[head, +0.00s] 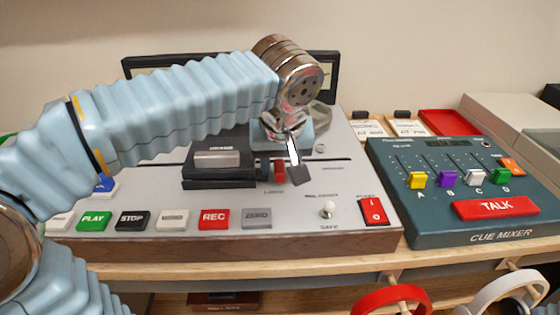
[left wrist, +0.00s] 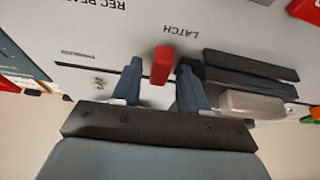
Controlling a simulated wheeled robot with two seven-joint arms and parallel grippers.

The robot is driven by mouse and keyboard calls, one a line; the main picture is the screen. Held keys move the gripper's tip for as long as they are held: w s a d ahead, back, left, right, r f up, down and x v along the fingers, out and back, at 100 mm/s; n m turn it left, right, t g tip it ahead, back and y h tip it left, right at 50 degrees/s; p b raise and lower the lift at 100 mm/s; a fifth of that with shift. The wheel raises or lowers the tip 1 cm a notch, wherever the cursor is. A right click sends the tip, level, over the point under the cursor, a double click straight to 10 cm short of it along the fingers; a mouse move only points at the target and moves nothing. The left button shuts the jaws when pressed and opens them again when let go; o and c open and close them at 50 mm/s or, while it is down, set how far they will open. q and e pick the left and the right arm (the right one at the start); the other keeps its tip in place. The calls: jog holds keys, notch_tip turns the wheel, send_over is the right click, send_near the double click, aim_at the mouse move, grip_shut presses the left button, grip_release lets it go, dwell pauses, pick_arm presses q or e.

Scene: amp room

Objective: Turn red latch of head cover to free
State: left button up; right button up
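The red latch (head: 279,168) is a small upright red lever on the tape deck's grey top, just right of the black head cover (head: 190,182) with its silver bar. In the left wrist view the latch (left wrist: 161,66) stands by the LATCH label, between the two blue-grey fingers. My left gripper (head: 283,174) points down at it from above; one finger shows to the latch's right in the head view. In the left wrist view the gripper (left wrist: 160,82) is open, with gaps visible on both sides of the latch. The head cover (left wrist: 252,72) lies close to one finger. My right gripper is out of view.
A row of buttons, including REC (head: 214,219), lines the deck's front, with a toggle (head: 327,209) and a red power switch (head: 374,211) to the right. The cue mixer (head: 425,207) stands beside the deck. Red headphones (head: 392,298) hang below.

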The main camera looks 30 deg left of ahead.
pick_arm(q)
jog(key=p+v, duration=0.2)
jog(key=v, duration=1.1)
jog(key=shift+r, duration=0.4)
jog(key=shift+d, duration=0.1)
